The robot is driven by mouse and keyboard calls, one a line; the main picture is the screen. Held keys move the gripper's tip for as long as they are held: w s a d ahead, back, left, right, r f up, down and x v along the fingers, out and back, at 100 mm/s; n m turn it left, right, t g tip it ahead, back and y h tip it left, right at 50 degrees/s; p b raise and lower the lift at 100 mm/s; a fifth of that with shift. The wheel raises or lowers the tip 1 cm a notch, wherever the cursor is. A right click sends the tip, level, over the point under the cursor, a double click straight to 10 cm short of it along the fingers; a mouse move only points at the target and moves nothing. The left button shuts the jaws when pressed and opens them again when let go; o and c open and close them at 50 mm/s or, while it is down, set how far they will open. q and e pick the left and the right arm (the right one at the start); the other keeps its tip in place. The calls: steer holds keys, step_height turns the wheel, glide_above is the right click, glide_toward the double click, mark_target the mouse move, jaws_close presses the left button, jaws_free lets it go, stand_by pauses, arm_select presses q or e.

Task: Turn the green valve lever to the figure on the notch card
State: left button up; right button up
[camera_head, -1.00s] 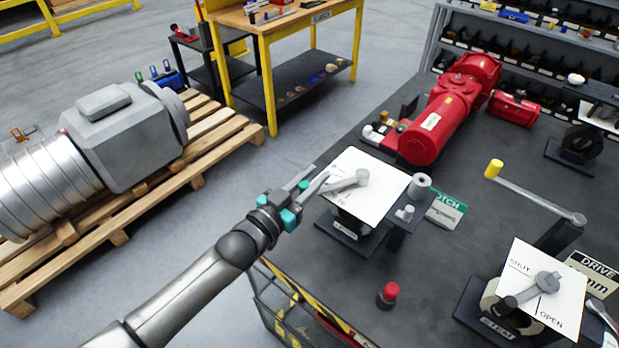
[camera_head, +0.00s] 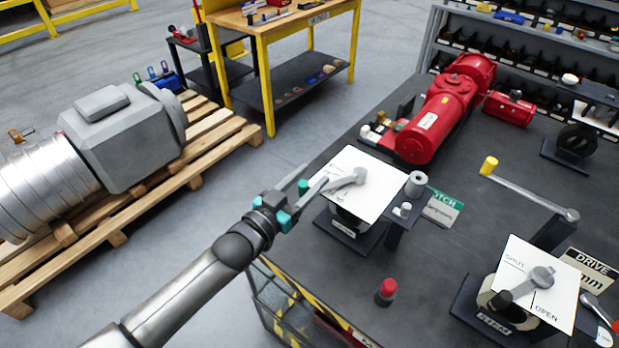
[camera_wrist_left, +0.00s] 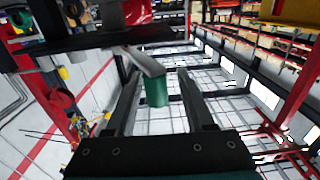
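The grey valve lever (camera_head: 345,181) runs left from its hub over a white dial plate (camera_head: 373,205) on the bench. Its green grip (camera_head: 304,187) sticks out past the plate's left edge. My left gripper (camera_head: 316,177) is at this end of the lever, one finger on either side of the green grip. In the left wrist view the grip (camera_wrist_left: 156,92) hangs between the two spread fingers, with visible gaps at both sides. The notch card (camera_head: 443,208), green and white, lies right of the plate; its figure is too small to read. My right gripper is not in view.
A grey cylinder on a stand (camera_head: 416,184) is right of the dial. A red-topped knob (camera_head: 387,288) stands in front. A second dial marked SHUT and OPEN (camera_head: 535,285), a yellow-handled crank (camera_head: 530,192) and a red actuator (camera_head: 435,115) share the bench.

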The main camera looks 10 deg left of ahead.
arm_select(q)
steer(key=shift+w+d, duration=0.1)
steer(key=shift+d, duration=0.1)
steer(key=v, duration=1.5)
steer(key=shift+b, duration=0.45)
steer(key=shift+a, duration=0.1)
